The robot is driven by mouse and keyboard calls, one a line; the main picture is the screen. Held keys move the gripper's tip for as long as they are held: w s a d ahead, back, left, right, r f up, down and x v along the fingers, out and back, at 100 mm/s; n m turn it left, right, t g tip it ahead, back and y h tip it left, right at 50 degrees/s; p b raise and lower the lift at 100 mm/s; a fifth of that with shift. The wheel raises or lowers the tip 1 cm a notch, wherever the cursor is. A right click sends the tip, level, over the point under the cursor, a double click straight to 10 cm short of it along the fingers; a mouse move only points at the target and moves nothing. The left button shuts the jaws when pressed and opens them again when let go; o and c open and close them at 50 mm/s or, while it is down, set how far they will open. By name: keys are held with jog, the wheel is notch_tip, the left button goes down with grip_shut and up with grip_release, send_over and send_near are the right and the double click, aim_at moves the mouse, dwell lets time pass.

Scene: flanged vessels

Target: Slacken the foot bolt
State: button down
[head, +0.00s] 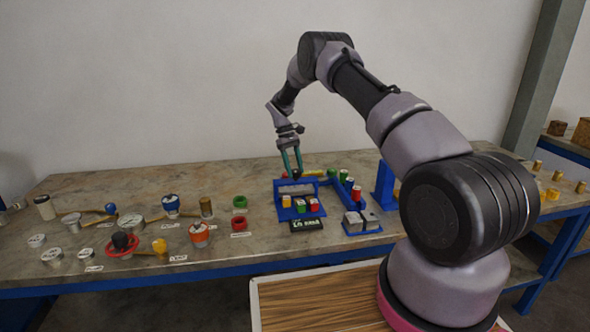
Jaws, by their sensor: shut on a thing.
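My gripper (292,171) points down, its two teal fingers at the back of a blue fixture (281,212) on the bench. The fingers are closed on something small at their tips. It is too small and too covered to tell what it is. A small red and yellow piece (313,174) shows just right of the fingertips. I cannot pick out the foot bolt for certain at this size. The fixture has small green, red and yellow parts in its front tray.
A blue rail with green and red cylinders (356,193) runs right of the fixture. A grey block on a blue base (362,222) stands in front, beside a dark display (306,225). Flanged vessels, caps and an orange-rimmed pot (199,234) fill the left bench. A blue upright (385,186) stands right.

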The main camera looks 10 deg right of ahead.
jog(key=shift+s+n+t+h, duration=0.1)
jog(key=shift+n+t+h, duration=0.3)
jog(key=shift+n, duration=1.2)
jog(key=shift+c, duration=1.3)
grip_release()
jog(key=v, duration=1)
jog(key=shift+a+r, duration=0.2)
jog(key=shift+r, duration=0.15)
